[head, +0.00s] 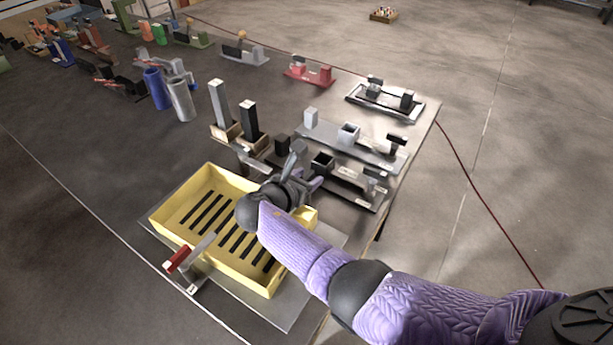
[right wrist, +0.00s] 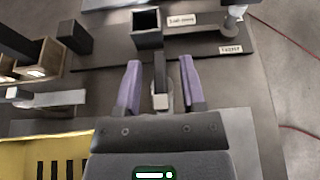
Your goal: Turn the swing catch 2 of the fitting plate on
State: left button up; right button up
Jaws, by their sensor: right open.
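A dark fitting plate (head: 352,187) lies on the table beyond the yellow tray. It also shows in the right wrist view (right wrist: 110,52), with a square socket (right wrist: 147,27), a dark block (right wrist: 73,37), a pale post (right wrist: 232,17) and two small labels. A narrow dark bar (right wrist: 160,72) with a pale end piece (right wrist: 160,101) lies between my fingers; it looks like a swing catch, but I cannot tell which number. My right gripper (head: 308,167) is open around this bar, with gaps on both sides (right wrist: 160,80). In the head view, my gripper partly hides the plate. My left gripper is not in view.
A yellow tray (head: 164,214) with dark slots sits below my right forearm. A similar grey plate (head: 372,153) lies behind the dark one. Two upright blocks in wooden holders (head: 226,131) stand left of the gripper. The table's right edge is close by.

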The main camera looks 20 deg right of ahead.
jog(key=p+v, duration=0.3)
jog(key=v, duration=0.6)
jog(key=shift+s+a+r, duration=0.15)
jog(key=shift+s+a, duration=0.1)
jog(key=shift+a, duration=0.05)
